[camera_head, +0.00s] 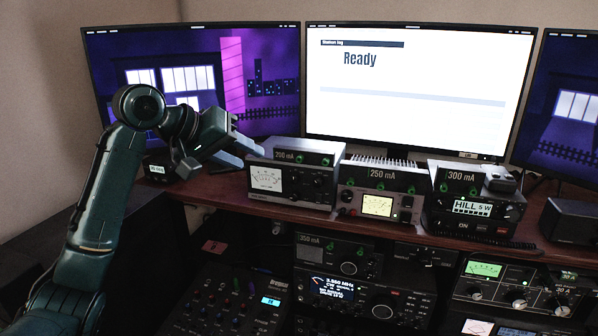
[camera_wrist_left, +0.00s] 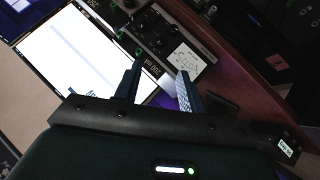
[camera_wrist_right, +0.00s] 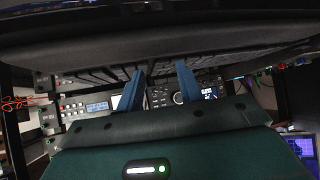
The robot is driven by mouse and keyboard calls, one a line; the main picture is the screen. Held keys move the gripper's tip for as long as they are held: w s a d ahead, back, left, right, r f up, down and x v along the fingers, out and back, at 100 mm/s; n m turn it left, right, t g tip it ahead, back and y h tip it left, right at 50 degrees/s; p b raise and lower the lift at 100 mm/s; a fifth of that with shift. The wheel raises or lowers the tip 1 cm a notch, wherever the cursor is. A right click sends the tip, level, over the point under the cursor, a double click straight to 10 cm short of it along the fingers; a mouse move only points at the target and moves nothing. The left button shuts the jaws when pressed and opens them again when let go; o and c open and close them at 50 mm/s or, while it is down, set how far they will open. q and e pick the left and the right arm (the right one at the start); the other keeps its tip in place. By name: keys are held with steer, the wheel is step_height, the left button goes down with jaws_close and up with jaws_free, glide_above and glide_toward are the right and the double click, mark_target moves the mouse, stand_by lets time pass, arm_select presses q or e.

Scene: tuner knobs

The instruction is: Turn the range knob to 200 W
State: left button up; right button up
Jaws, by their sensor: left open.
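No label reading range or 200 W is legible, so I cannot tell which knob is the range knob. A grey meter unit (camera_head: 292,182) under a 200 mA tag stands at the left of the shelf, with a white dial and small dark knobs (camera_head: 319,181) at its right. My left gripper (camera_head: 243,153) is open and empty, just left of this unit's top. The unit's dial (camera_wrist_left: 186,60) shows beyond the left fingers (camera_wrist_left: 160,73) in the left wrist view. My right gripper (camera_wrist_right: 160,69) shows only in its own wrist view, fingers apart and empty.
A 250 mA unit (camera_head: 380,204) and a 300 mA unit (camera_head: 474,207) stand to the right on the wooden shelf (camera_head: 228,190). Monitors (camera_head: 415,90) rise close behind. More radios (camera_head: 365,285) and a mixer (camera_head: 222,305) sit below the shelf.

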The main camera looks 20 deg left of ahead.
mark_target(292, 179)
arm_select(q)
steer(key=x, duration=1.2)
steer(key=shift+w+d+f, duration=0.15)
steer(key=shift+d+f, duration=0.05)
steer(key=shift+f, duration=0.1)
jaws_close()
